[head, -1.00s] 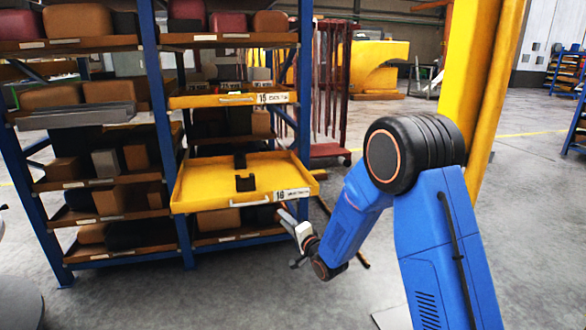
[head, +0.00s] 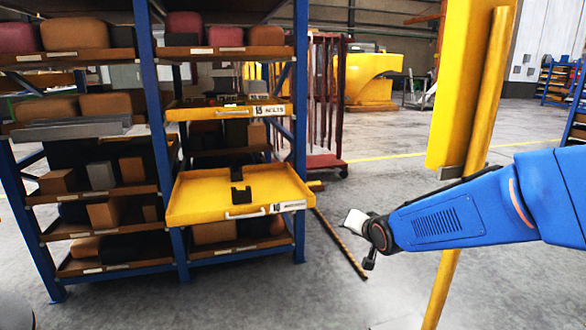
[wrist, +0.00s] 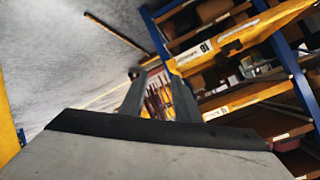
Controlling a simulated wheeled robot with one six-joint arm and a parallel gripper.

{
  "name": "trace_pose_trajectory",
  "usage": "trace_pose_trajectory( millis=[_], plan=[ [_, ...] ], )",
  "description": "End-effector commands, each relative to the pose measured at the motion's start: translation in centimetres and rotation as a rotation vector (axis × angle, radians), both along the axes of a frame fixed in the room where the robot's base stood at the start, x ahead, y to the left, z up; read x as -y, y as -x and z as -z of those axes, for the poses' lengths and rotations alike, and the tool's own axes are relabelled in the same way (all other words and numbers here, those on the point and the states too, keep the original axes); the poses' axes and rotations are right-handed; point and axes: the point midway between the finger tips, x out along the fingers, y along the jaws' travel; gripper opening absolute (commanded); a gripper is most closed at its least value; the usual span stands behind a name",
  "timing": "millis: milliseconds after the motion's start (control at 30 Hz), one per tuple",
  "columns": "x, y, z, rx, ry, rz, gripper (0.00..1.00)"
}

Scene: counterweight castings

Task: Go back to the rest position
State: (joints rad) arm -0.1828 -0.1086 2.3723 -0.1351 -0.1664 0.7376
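My gripper (wrist: 158,88) shows in the wrist view as two grey fingers with a gap between them and nothing held. In the head view my arm stretches left from the right edge, and its pale end (head: 356,222) is right of the rack, clear of the drawers; the fingers cannot be made out there.
The blue-framed rack (head: 150,120) holds several brown, red and dark castings. A yellow column (head: 462,90) and pole stand near my arm. A dark red trolley rack (head: 325,110) stands behind. A long thin bar (head: 343,245) shows by the floor. Grey floor is open at right.

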Motion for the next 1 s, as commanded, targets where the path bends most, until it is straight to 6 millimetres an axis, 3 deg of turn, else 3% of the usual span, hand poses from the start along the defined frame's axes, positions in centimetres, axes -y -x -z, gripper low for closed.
trace_pose_trajectory(
  millis=[200,500,800,1000],
  plan=[
    [4.0,6.4,-1.2,-0.097,0.134,-0.005,0.29],
    [8.1,16.4,-1.4,-0.254,0.291,-0.054,0.29],
    [10.6,27.4,-0.6,-0.417,0.407,-0.148,0.29],
    [11.3,33.8,0.2,-0.507,0.455,-0.222,0.29]
  ],
)
